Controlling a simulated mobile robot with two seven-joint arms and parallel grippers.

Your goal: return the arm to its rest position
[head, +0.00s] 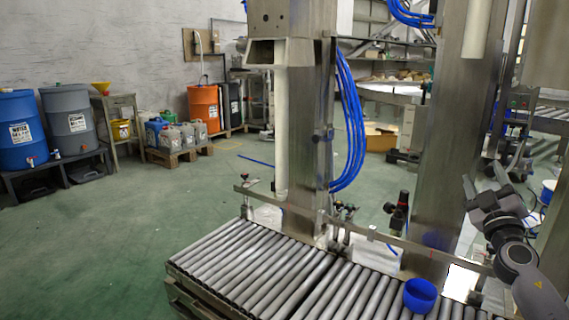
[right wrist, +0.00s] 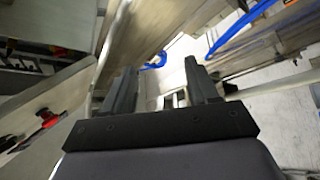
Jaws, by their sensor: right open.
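My right gripper (head: 483,181) is raised at the right side of the head view, on my grey arm that comes in from the lower right. It is in the air above the roller conveyor (head: 262,268), beside the wide steel column. The right wrist view shows its two dark fingers (right wrist: 160,78) apart, with nothing between them. My left gripper is not in view.
A blue bowl (head: 420,295) sits on the rollers below my right arm. A steel column (head: 450,135) stands close left of the gripper, and a guide rail (head: 385,238) runs along the conveyor. Open green floor (head: 95,255) lies to the left.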

